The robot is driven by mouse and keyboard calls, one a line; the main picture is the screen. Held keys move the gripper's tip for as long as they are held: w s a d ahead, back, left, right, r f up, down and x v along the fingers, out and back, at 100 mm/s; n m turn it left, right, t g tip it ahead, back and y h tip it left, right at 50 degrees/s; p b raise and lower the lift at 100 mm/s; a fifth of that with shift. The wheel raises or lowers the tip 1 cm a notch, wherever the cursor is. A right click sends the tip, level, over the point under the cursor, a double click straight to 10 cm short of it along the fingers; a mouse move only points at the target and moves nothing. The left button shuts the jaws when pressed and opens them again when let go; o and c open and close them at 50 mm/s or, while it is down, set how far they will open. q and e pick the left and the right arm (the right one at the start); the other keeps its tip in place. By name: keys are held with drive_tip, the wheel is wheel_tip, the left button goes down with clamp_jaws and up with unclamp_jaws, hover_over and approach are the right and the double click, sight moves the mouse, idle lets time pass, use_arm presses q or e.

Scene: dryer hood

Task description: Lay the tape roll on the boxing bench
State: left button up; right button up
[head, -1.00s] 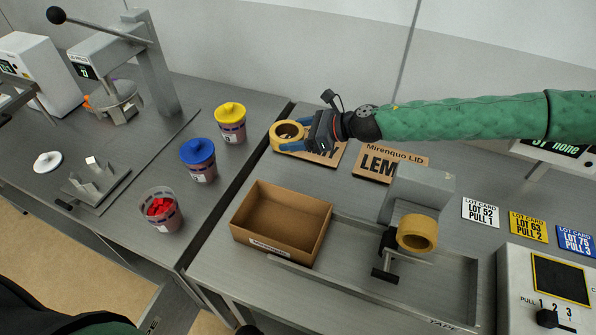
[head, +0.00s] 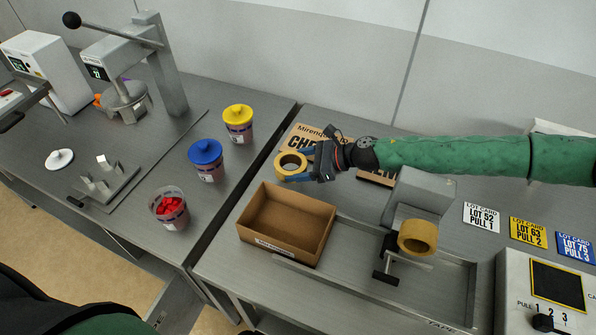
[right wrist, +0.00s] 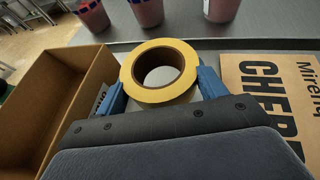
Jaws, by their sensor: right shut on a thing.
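A yellow tape roll (head: 291,165) is held between the blue fingers of my right gripper (head: 302,167), just behind the open cardboard box. In the right wrist view the tape roll (right wrist: 160,70) sits between both fingertips, its hole facing the camera. The boxing bench (head: 225,262) is the grey right-hand table under the gripper. I cannot tell whether the roll touches the bench top. A second tape roll (head: 418,237) is on the grey tape dispenser (head: 420,195). My left gripper is not in view.
The empty cardboard box (head: 285,222) stands in front of the gripper. Flat printed cards, one a Mirenquo card (head: 300,140), lie behind it. Blue-lidded (head: 206,160) and yellow-lidded (head: 238,123) tubs stand on the left table. Lot cards (head: 528,228) lie at right.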

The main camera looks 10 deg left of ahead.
drive_tip(key=shift+f+p, duration=0.7)
drive_tip(key=shift+f, duration=1.1)
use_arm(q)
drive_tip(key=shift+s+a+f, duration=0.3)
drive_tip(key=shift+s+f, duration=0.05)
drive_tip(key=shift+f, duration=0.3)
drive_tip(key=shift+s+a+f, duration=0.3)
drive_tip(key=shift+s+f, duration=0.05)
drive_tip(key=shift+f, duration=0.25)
use_arm(e)
drive_tip(key=shift+f, duration=0.2)
drive_tip(key=o, duration=1.6)
drive_tip(key=shift+c, duration=0.2)
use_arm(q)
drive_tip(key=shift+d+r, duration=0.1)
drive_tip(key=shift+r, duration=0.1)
use_arm(e)
drive_tip(key=shift+r, duration=0.2)
